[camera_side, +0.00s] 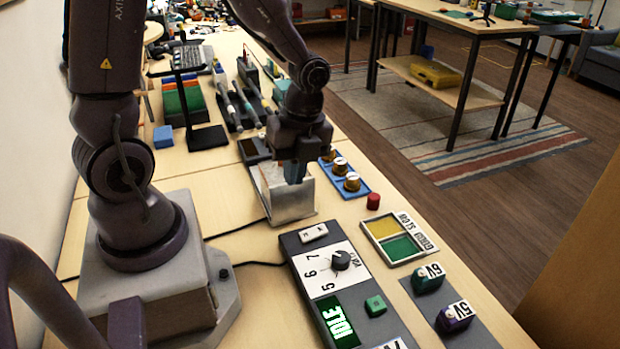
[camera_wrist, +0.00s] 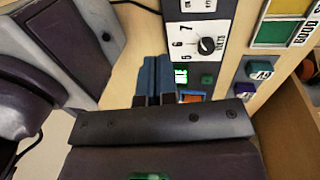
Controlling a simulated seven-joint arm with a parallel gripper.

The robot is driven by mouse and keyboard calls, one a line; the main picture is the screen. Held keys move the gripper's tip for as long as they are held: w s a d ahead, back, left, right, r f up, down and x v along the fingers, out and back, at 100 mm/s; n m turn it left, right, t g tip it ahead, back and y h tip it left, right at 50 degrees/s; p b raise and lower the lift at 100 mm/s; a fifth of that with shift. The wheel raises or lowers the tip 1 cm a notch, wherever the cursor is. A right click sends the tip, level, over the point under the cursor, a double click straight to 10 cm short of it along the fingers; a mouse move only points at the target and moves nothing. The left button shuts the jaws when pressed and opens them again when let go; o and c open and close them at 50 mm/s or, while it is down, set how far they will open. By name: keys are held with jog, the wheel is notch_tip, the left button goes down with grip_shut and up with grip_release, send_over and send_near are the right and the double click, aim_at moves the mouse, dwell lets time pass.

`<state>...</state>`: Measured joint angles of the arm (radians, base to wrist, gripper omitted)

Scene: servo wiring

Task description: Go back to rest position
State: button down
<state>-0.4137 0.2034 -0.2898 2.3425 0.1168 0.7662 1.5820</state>
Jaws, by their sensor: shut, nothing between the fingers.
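The control panel (camera_side: 312,262) lies in front of the gripper, with a black dial (camera_side: 341,260), a green button (camera_side: 375,305) and a lit screen (camera_side: 341,322) reading IDLE. In the wrist view the fingers cover part of the bench left of the panel (camera_wrist: 187,11).
A tray (camera_side: 399,237) with yellow and green compartments and a red cylinder (camera_side: 373,201) lie on the right. A 9V block (camera_side: 428,279) and a 5V block (camera_side: 455,317) sit on a grey plate. A blue strip (camera_side: 357,189) with knobs and several tools (camera_side: 240,103) lie behind.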

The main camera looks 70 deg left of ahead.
jog(key=s+d+r+n+t, duration=0.2)
jog(key=r+n+t, duration=0.1)
jog(key=r+n, duration=0.5)
jog(key=s+d+r+n+t, duration=0.2)
jog(key=s+r+n+t, duration=0.1)
jog(key=r+n, duration=0.6)
jog(key=shift+n+t, duration=0.4)
jog(key=shift+t, duration=0.3)
